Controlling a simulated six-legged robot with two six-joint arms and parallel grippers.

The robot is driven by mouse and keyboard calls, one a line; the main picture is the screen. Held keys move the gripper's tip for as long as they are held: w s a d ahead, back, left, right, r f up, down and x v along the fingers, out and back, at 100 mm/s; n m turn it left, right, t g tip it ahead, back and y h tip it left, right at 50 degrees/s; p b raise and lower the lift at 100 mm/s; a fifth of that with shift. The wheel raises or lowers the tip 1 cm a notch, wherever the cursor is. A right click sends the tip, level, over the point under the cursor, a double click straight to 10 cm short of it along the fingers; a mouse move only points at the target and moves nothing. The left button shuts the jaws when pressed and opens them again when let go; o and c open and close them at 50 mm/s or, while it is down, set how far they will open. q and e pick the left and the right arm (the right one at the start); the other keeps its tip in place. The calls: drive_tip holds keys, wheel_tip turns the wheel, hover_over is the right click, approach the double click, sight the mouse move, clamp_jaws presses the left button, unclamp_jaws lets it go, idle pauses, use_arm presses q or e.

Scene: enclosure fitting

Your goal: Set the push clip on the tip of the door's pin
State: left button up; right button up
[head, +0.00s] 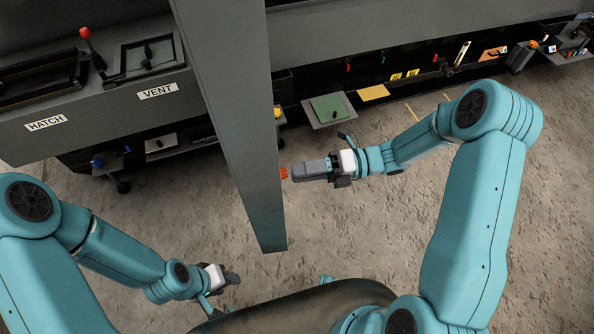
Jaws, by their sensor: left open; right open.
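A tall grey panel (233,110), which looks like the door, runs from the top of the head view down to a lower end over the floor. A small orange piece (284,173), possibly the push clip, shows at the panel's right edge. My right gripper (293,173) is open and points left, its tips close to the orange piece; I cannot tell whether they touch. I cannot make out the door's pin. My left gripper (236,279) is open and empty, low in the view, left of the panel's lower end.
At the left, a grey bench front carries a HATCH label (46,122) and a VENT label (158,91), with a red-knobbed lever (92,45) above. A low shelf with a green plate (328,107) and a yellow plate (373,92) runs along the back. The concrete floor (400,240) is clear.

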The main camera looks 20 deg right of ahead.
drive_tip(key=s+d, duration=0.1)
drive_tip(key=d, duration=1.3)
drive_tip(key=shift+s+d+b, duration=0.2)
drive_tip(key=shift+s+b, duration=0.1)
drive_tip(key=shift+s, duration=0.05)
